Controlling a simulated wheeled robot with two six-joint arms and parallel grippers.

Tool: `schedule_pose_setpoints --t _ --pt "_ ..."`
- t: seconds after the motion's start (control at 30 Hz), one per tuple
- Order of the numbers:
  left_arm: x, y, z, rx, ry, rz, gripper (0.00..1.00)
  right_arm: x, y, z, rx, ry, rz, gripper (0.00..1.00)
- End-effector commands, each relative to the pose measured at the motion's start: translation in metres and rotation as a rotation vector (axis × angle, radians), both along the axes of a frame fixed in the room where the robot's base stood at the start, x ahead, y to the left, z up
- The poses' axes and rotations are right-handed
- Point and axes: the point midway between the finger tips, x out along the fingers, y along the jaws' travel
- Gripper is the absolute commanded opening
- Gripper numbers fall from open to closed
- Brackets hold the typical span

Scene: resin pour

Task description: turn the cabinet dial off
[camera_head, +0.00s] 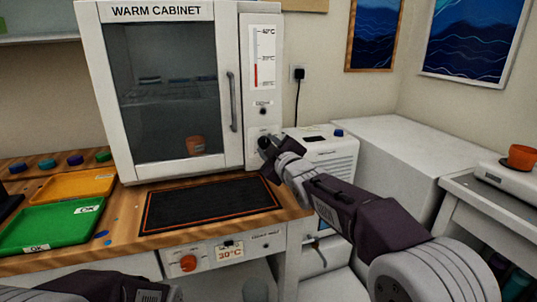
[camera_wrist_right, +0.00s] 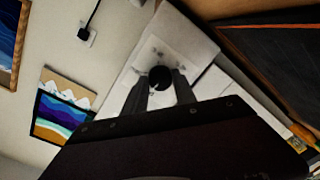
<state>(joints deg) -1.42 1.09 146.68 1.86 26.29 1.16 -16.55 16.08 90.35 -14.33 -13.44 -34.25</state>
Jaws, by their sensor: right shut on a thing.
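The white warm cabinet (camera_head: 228,22) stands on the wooden bench with its glass door closed. Its dial, a round black knob (camera_wrist_right: 160,76), is low on the narrow control panel right of the door. My right gripper (camera_head: 268,145) reaches that panel from the right and hides most of the dial in the head view. In the right wrist view its two fingers (camera_wrist_right: 161,88) are on either side of the knob, shut on it. I cannot read the dial's setting. Part of my left arm shows at the bottom left of the head view, but its gripper does not.
An orange cup (camera_head: 195,145) stands inside the cabinet. A black mat (camera_head: 210,204) lies in front of it, with green (camera_head: 50,226) and yellow (camera_head: 72,187) trays to the left. A white appliance (camera_head: 335,158) stands right of the bench. A power outlet (camera_head: 298,73) is on the wall.

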Motion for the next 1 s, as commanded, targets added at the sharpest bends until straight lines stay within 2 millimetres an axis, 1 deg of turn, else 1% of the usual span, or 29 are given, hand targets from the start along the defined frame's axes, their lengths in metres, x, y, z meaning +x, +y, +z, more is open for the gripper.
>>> schedule_pose_setpoints --t 0.03,0.3,0.9,0.93,0.97,1.0 --pt "0.0 0.0 -0.007 0.0 0.0 0.0 0.0 0.0 0.001 -0.003 -0.025 -0.008 0.001 0.0" --pt "0.0 0.0 -0.016 0.0 0.0 0.0 0.0 0.0 0.001 -0.002 -0.121 -0.038 0.0 0.0" --pt "0.0 0.0 -0.018 0.0 0.0 0.0 0.0 0.0 0.0 0.0 -0.153 -0.048 0.001 0.0" --pt "0.0 0.0 -0.018 0.0 0.0 0.0 0.0 0.0 0.0 0.0 -0.153 -0.048 0.001 0.41" --pt "0.0 0.0 -0.018 0.0 0.0 0.0 0.0 0.0 0.0 0.0 -0.153 -0.048 0.001 0.49" --pt "0.0 0.0 -0.018 0.0 0.0 0.0 0.0 0.0 0.0 0.0 -0.153 -0.048 0.001 0.55"
